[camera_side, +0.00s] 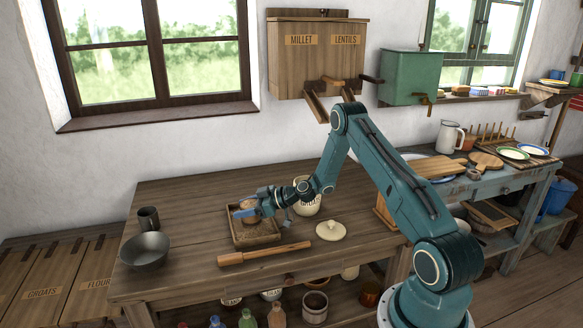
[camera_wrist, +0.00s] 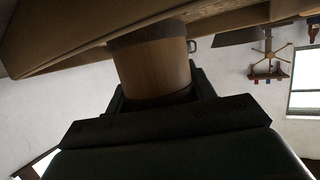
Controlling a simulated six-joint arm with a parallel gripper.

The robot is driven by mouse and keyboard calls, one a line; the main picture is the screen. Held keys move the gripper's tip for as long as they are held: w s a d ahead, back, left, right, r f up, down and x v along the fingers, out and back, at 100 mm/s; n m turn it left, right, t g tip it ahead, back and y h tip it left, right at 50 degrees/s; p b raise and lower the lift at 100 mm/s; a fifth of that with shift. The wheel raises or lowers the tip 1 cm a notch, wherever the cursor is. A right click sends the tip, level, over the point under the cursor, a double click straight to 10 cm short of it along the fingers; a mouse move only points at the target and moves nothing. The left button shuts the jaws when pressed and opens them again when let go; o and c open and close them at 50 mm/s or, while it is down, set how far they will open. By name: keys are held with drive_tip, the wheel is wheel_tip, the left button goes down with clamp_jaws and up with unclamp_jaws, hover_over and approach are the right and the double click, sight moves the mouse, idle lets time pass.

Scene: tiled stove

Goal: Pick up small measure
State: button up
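A small wooden measure (camera_side: 248,204), a brown round cup, is at the shallow wooden tray (camera_side: 236,239) on the table. My gripper (camera_side: 248,213) is at the measure, reaching in from the right, and partly hides it. In the wrist view the measure (camera_wrist: 152,72) is a light wooden cylinder with a darker band, and it lies between my two dark fingers (camera_wrist: 158,98). The fingers flank it closely on both sides. I cannot tell whether they press on it, or whether the measure rests in the tray or is just above it.
A rolling-pin-like wooden tool (camera_side: 265,253) lies in front of the tray. A pale lid (camera_side: 330,231) and a cream jar (camera_side: 307,197) are to the right. A dark bowl (camera_side: 145,250) and a dark mug (camera_side: 149,217) stand at the left. The table behind the tray is clear.

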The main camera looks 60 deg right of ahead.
drive_tip(key=c, duration=0.6)
drive_tip(key=shift+r, duration=0.15)
wheel_tip(320, 180, up, 20)
drive_tip(key=shift+f, duration=0.1)
idle(0.4)
drive_tip(key=shift+d, duration=0.1)
idle(0.5)
drive_tip(key=s+d+m+h, duration=0.2)
drive_tip(key=s+d+h, duration=0.1)
drive_tip(key=s+d, duration=0.2)
drive_tip(key=s+d+m+h, duration=0.2)
drive_tip(key=s+d+h, duration=0.1)
drive_tip(key=d, duration=0.4)
drive_tip(key=s+d+m+g+h, duration=0.1)
drive_tip(key=s+d+m+h, duration=0.2)
drive_tip(key=s+d, duration=0.3)
drive_tip(key=shift+s+f+h, duration=0.3)
drive_tip(key=shift+s+h, duration=0.05)
drive_tip(key=shift+h, duration=0.05)
